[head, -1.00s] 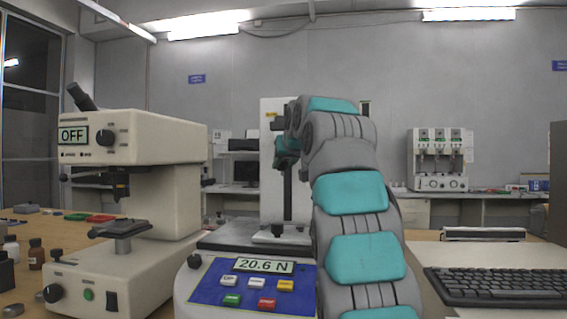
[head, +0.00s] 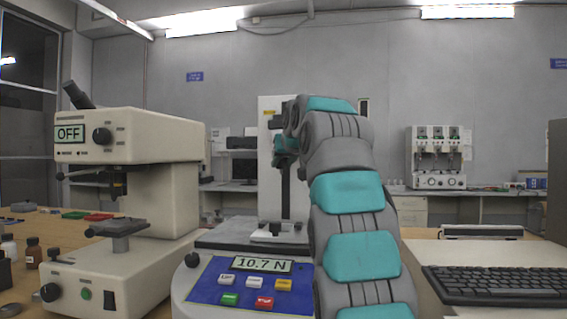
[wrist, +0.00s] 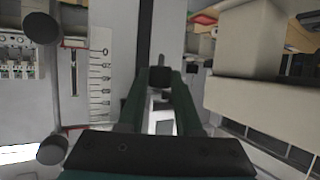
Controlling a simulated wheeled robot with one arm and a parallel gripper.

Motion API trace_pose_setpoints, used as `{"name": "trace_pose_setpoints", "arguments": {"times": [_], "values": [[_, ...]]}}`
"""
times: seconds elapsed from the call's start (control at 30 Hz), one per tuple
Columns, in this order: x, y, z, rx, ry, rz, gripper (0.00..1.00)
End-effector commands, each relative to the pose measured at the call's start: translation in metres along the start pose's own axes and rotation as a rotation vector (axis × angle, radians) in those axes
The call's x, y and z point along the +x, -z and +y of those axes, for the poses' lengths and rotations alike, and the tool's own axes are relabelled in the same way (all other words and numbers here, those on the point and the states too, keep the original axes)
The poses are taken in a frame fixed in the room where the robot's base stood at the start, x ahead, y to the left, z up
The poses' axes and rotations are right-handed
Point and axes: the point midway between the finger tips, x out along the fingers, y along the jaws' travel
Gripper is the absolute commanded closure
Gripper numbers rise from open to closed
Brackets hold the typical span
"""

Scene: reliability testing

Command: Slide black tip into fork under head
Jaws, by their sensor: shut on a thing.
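The force tester (head: 266,170) stands behind my arm, its display (head: 263,264) reading 10.7 N. My gripper (head: 285,152) is at its upright column, partly hidden by my arm. In the wrist view my gripper (wrist: 160,88) is shut, its dark green fingers on either side of a small black piece (wrist: 160,76). That piece seems to be the black tip, but its full shape is hidden. The fork under the head cannot be made out clearly; my arm and gripper cover that part. A small dark fixture (head: 278,229) sits on the tester's base below.
A beige microscope-like instrument (head: 130,150) marked OFF stands close on the left. A keyboard (head: 494,285) lies at the right. The wrist view shows a scale (wrist: 100,75) beside a slot, two dark knobs (wrist: 41,28), and a beige body on the right.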

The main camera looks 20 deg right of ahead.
Motion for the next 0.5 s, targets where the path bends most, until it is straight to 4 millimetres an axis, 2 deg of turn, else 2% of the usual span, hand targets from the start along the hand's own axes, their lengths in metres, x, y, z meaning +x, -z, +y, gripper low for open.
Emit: {"name": "trace_pose_setpoints", "arguments": {"times": [0.03,0.07,0.33,0.5], "values": [[-0.0018,0.0024,-0.0045,-0.004,0.006,0.006,1.0],[-0.0019,0.0024,-0.0046,-0.004,0.006,0.006,0.65],[-0.0021,0.0026,-0.003,-0.003,0.004,0.006,0.34],[-0.0013,0.0016,-0.0023,-0.002,0.003,0.004,0.32]]}}
